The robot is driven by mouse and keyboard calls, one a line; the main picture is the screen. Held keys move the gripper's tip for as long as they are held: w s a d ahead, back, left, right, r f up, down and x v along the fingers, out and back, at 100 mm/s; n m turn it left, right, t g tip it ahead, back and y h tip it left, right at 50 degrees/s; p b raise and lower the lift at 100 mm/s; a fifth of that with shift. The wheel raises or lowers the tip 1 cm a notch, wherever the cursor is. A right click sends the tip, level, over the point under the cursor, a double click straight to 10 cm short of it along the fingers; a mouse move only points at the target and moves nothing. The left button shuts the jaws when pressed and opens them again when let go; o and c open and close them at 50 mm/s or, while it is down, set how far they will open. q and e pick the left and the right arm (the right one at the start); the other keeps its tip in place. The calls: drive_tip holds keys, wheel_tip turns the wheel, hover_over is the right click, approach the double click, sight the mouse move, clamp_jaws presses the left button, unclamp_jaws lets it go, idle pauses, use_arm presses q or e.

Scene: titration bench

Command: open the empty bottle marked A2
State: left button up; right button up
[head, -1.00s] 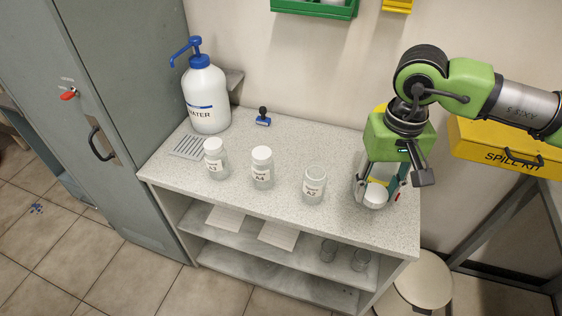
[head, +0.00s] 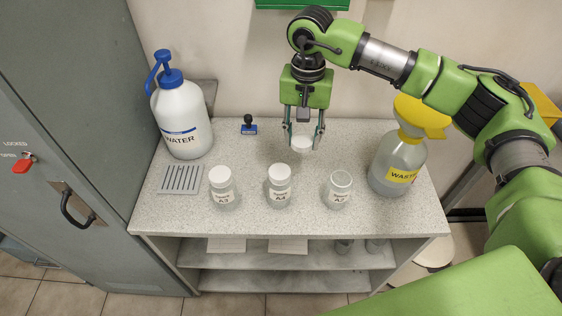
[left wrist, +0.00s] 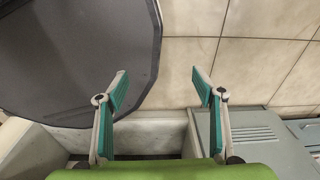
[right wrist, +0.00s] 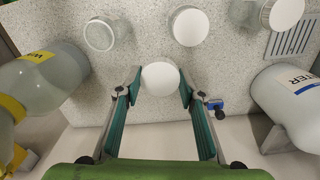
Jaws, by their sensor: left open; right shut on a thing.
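The bottle marked A2 (head: 339,189) stands upright on the bench, clear and uncapped, with its mouth open. It also shows in the right wrist view (right wrist: 100,34) as an open ring. My right gripper (head: 303,140) is shut on a white cap (head: 302,144), behind and left of A2, towards the back of the bench. The cap also sits between the fingertips in the right wrist view (right wrist: 160,79). I cannot tell whether the cap touches the bench. My left gripper (left wrist: 162,82) is open and empty, away from the bench.
Capped bottles A4 (head: 279,187) and A3 (head: 222,186) stand left of A2. A waste bottle (head: 398,163) with a yellow funnel is at the right. The water bottle (head: 182,120), grey drain grid (head: 181,179) and blue stamp (head: 249,125) are at the left and back.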

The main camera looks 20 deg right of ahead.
drive_tip(key=shift+w+d+f+m, duration=0.25)
drive_tip(key=shift+w+f+m, duration=0.2)
drive_tip(key=shift+f+m, duration=0.1)
drive_tip(key=shift+w+d+f+m, duration=0.2)
drive_tip(key=shift+w+f+m, duration=0.25)
drive_tip(key=shift+f+m, duration=0.1)
drive_tip(key=d+f+m, duration=0.3)
drive_tip(key=m, duration=0.1)
drive_tip(key=b, duration=0.2)
hover_over(310, 174)
wheel_tip(310, 174, down, 6)
drive_tip(key=shift+s+a+f, duration=0.1)
drive_tip(key=shift+a, duration=0.05)
wheel_tip(310, 174, down, 5)
drive_tip(key=b, duration=0.2)
drive_tip(key=shift+b, duration=0.4)
use_arm(q)
drive_tip(key=f, duration=0.4)
drive_tip(key=shift+s+d, duration=0.15)
drive_tip(key=shift+d, duration=0.05)
drive_tip(key=shift+f, duration=0.1)
